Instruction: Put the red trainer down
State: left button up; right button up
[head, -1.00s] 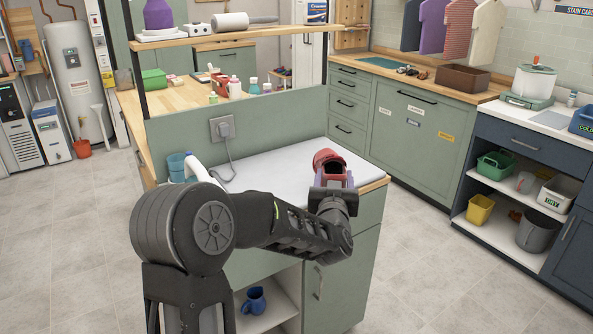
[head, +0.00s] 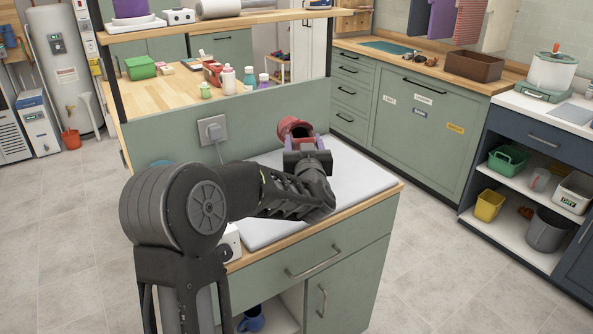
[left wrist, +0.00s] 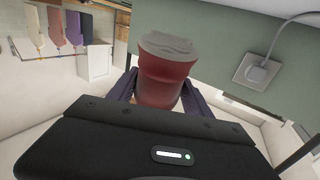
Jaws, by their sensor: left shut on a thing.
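The red trainer (head: 296,127) is in my left gripper (head: 308,148), over the pale grey top (head: 352,178) of the green cabinet, near its upright back panel. In the left wrist view the trainer (left wrist: 163,78) stands between the two purple fingers of my left gripper (left wrist: 160,95), its pale sole facing up in that picture. The gripper is shut on it. I cannot tell how high the trainer is above the top. My right gripper is not in view.
A socket with a plug (head: 213,130) and cord is on the back panel (head: 265,117). A wooden shelf (head: 240,25) runs above it. My left arm hides the left part of the top. The visible right part of the top is clear.

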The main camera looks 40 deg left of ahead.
pick_arm(q)
jog(key=shift+s+d+r, duration=0.25)
jog(key=shift+r, duration=0.05)
jog(key=shift+a+f, duration=0.1)
jog(key=shift+f, duration=0.25)
notch_tip(320, 180, down, 6)
jog(key=shift+r, duration=0.15)
jog(key=shift+f, duration=1.95)
jog(key=o, duration=1.6)
jog(key=b+v, duration=0.1)
jog(key=v, duration=1.1)
jog(key=shift+b, duration=0.3)
